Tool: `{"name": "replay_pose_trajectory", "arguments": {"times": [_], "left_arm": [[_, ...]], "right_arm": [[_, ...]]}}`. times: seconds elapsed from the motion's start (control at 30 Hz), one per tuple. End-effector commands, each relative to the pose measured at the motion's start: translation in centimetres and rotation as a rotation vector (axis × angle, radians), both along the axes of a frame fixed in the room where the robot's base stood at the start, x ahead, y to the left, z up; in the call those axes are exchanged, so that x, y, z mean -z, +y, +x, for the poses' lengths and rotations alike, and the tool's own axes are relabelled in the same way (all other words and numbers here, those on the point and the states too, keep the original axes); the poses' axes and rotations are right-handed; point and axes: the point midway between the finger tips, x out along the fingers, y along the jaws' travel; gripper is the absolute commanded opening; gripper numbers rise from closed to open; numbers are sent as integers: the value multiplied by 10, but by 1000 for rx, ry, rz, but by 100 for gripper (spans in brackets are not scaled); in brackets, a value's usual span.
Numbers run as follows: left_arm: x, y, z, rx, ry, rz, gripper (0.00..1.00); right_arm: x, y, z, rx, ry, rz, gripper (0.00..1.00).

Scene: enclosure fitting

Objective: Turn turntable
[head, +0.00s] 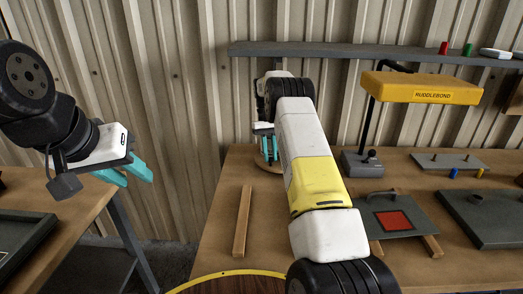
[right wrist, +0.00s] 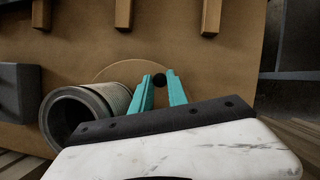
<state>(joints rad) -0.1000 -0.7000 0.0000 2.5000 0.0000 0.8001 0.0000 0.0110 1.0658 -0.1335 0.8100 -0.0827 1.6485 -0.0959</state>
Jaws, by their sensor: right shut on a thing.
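The turntable is a thin light-brown disc (right wrist: 116,70) flat on the brown bench in the right wrist view. In the head view only a small part of it shows below my right gripper (head: 268,158). A small round black knob (right wrist: 159,79) sits between the teal fingertips of my right gripper (right wrist: 161,84), which is shut on it. My left gripper (head: 128,176) hangs over the gap between the benches at the left, its teal fingers apart and empty. My right arm hides much of the bench middle in the head view.
A grey ribbed cylinder (right wrist: 75,116) lies close beside the right gripper's fingers. A yellow lamp (head: 423,88) stands to the right of my arm. A wooden strip (head: 242,222) lies left, a handled panel with a red square (head: 394,220) right. A shelf (head: 330,50) runs behind.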

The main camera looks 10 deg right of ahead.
Motion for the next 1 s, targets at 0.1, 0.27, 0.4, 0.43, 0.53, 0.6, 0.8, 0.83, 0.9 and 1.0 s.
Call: {"name": "replay_pose_trajectory", "arguments": {"times": [0.1, 0.27, 0.4, 0.43, 0.53, 0.6, 0.8, 0.83, 0.9, 1.0], "left_arm": [[0, 0, 0, 0, 0, 0, 36], [0, 0, 0, 0, 0, 0, 36], [0, 0, 0, 0, 0, 0, 36], [0, 0, 0, 0, 0, 0, 36], [0, 0, 0, 0, 0, 0, 36], [0, 0, 0, 0, 0, 0, 36], [0, 0, 0, 0, 0, 0, 36], [0, 0, 0, 0, 0, 0, 36], [0, 0, 0, 0, 0, 0, 36], [0, 0, 0, 0, 0, 0, 36]], "right_arm": [[0, 1, 3, 59, -4, -1, 0], [0, 3, 7, 139, -2, -1, 0], [0, 5, 11, 209, -3, -1, 0], [0, 5, 12, 224, -2, -2, 0], [1, 7, 15, 274, -2, -1, 0], [1, 8, 18, 309, -3, -1, 0], [1, 11, 25, 409, -2, -2, 0], [1, 11, 26, 424, -2, -2, 0], [1, 12, 29, 459, -1, -2, 0], [1, 13, 32, 508, -2, -2, 0]]}}
